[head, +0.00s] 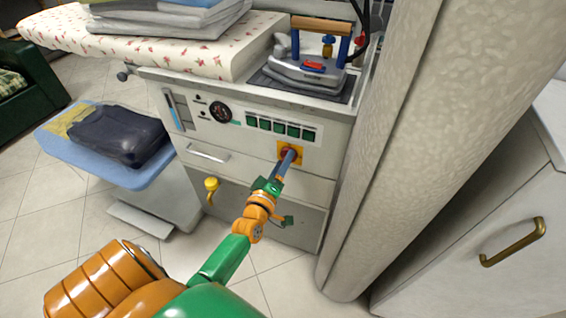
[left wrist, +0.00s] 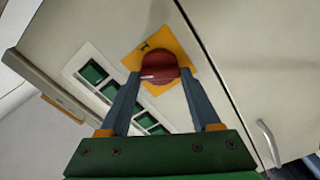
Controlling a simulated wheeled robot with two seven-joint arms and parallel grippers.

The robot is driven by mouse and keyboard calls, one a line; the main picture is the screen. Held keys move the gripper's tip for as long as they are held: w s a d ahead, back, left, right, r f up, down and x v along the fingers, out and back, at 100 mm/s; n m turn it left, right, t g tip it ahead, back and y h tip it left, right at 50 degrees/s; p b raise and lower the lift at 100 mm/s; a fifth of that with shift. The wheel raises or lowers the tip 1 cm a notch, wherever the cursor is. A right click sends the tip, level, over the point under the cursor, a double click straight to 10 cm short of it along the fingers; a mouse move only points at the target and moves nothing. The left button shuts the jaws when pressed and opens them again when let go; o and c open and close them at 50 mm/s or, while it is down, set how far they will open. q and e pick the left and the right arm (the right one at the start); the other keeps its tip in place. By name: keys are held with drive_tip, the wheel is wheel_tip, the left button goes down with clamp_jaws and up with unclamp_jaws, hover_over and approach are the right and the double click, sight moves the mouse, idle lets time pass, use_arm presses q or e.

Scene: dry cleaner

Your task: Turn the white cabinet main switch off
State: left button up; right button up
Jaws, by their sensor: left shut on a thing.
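The white cabinet (head: 235,152) stands ahead of me with its control panel facing me. Its main switch is a red rotary knob (left wrist: 158,70) on a yellow square plate (left wrist: 150,44), at the right of the panel. In the head view the knob (head: 288,152) is partly hidden by my left gripper (head: 284,160). In the left wrist view the two blue-grey fingers of my left gripper (left wrist: 160,76) are on either side of the knob, shut on it. A pale mark shows on the knob's left part. My right gripper is not in view.
An iron (head: 308,70) stands on the cabinet top. A yellow hook-like handle (head: 211,186) sits below. A thick pale column (head: 400,130) rises close on the right.

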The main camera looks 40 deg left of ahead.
use_arm(q)
drive_tip(key=shift+f+n+b, duration=0.15)
drive_tip(key=shift+n+b, duration=0.2)
drive_tip(key=shift+n, duration=2.65)
drive_tip(key=o, duration=1.4)
drive_tip(key=shift+s, duration=0.15)
drive_tip(key=p+v, duration=0.1)
drive_tip(key=v, duration=0.6)
